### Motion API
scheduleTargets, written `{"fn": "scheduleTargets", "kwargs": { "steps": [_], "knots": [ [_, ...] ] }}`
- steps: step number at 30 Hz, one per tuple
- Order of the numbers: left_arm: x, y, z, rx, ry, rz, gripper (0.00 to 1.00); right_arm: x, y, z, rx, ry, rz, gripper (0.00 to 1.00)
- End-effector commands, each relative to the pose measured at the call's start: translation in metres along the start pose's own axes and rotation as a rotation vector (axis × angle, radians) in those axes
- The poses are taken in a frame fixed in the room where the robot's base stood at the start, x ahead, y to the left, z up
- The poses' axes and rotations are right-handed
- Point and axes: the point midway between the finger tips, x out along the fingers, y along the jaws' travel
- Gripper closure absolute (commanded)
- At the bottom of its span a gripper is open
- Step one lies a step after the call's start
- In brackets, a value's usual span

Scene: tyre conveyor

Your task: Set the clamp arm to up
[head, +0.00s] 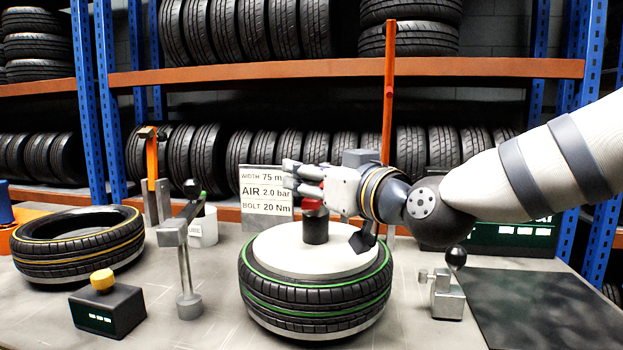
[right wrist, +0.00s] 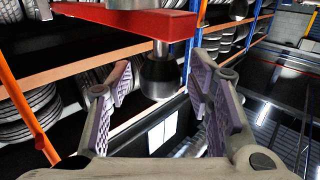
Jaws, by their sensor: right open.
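In the right wrist view a red bar (right wrist: 125,17), which looks like the clamp arm, crosses the top of the picture. A metal rod with a dark round pad (right wrist: 160,78) hangs from it between the finger pads. In the head view a red piece (head: 313,205) and a dark cylinder (head: 316,229) show over the disc of the green-striped tyre (head: 315,305). My right gripper (head: 290,176) is open just above the red piece and hides much of it. Whether the fingers touch the bar, I cannot tell. My left gripper is not in view.
A yellow-striped tyre (head: 78,262) lies at the left. A black box with a yellow button (head: 103,280) and a grey lever stand (head: 186,275) are nearer. A small fixture with a black knob (head: 456,257) stands right, beside a dark mat (head: 545,308). Tyre racks fill the back.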

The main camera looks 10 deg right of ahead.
Motion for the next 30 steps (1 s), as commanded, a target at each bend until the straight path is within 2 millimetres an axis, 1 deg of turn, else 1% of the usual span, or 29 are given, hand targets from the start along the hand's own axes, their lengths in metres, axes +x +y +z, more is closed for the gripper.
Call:
{"fn": "scheduleTargets", "kwargs": {
  "steps": [7, 8, 9, 11, 12, 14, 19, 22, 26, 29, 30],
  "knots": [
    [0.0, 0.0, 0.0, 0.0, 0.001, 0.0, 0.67, 0.002, 0.0, -0.001, 0.0, 0.0, 0.0, 0.53],
    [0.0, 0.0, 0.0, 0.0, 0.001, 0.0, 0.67, 0.002, 0.0, -0.001, 0.0, 0.0, 0.0, 0.55],
    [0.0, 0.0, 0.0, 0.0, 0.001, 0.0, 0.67, 0.002, 0.0, -0.001, 0.0, 0.0, 0.0, 0.64],
    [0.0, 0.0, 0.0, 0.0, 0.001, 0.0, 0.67, 0.002, 0.0, -0.001, 0.0, 0.0, 0.0, 0.78],
    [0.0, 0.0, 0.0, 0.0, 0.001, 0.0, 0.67, 0.002, 0.0, -0.001, 0.0, 0.0, 0.0, 0.87],
    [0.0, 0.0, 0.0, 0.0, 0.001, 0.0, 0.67, 0.002, 0.0, -0.001, 0.0, 0.0, 0.0, 1.0],
    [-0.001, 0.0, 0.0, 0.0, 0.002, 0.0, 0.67, 0.002, 0.0, -0.001, 0.0, 0.0, 0.001, 1.0],
    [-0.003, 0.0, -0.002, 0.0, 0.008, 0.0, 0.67, 0.002, 0.001, -0.005, -0.001, 0.001, 0.001, 1.0],
    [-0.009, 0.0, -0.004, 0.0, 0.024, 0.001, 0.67, 0.003, 0.002, -0.018, -0.003, 0.007, 0.002, 1.0],
    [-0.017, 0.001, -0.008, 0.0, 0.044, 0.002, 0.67, 0.004, 0.004, -0.031, -0.004, 0.012, 0.003, 1.0],
    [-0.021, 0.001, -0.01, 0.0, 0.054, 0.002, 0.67, 0.004, 0.005, -0.039, -0.005, 0.015, 0.004, 1.0]
  ]
}}
